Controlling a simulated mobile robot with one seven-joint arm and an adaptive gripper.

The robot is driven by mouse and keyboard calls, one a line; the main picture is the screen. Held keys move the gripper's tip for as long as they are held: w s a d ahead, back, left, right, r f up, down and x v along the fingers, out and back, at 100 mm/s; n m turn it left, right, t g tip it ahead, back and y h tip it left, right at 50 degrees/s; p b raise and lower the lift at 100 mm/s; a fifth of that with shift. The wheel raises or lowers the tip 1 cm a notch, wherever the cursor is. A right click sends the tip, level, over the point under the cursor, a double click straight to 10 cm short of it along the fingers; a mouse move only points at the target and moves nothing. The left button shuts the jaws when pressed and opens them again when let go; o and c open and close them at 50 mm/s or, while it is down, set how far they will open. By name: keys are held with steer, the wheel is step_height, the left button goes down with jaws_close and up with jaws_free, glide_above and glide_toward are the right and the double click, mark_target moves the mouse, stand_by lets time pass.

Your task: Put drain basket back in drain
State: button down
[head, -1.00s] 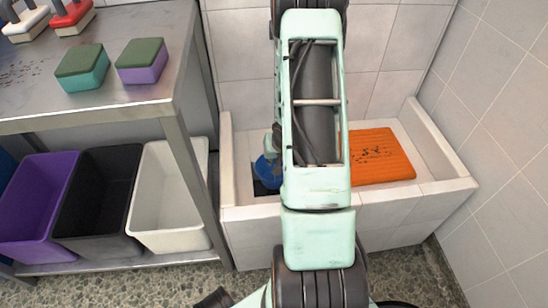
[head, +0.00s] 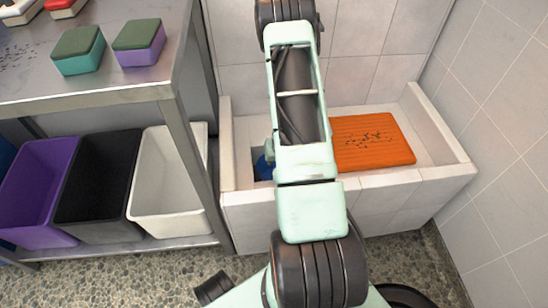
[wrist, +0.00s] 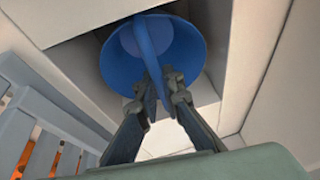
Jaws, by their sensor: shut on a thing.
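The blue drain basket (wrist: 152,50) is round and bowl-like, with a strap handle across it, in the wrist view. My gripper (wrist: 158,82) is shut on that handle. Behind the basket is a square recess (wrist: 205,88) in the pale basin floor, the drain opening. The basket overlaps it; I cannot tell how deep it sits. In the head view only a sliver of the basket (head: 263,168) shows beside my arm, by the dark drain (head: 256,156) at the basin's left end. My fingertips are hidden there.
The low tiled basin (head: 405,183) has raised walls around it. An orange ribbed mat (head: 372,142) with dark specks lies right of my arm. A metal bench (head: 130,95) stands left, with sponges on top and purple, black and white bins (head: 170,190) below.

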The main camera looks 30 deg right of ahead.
steer(key=shift+f, duration=0.15)
steer(key=c, duration=1.5)
jaws_free()
step_height(320, 180, up, 16)
steer(key=p, duration=1.2)
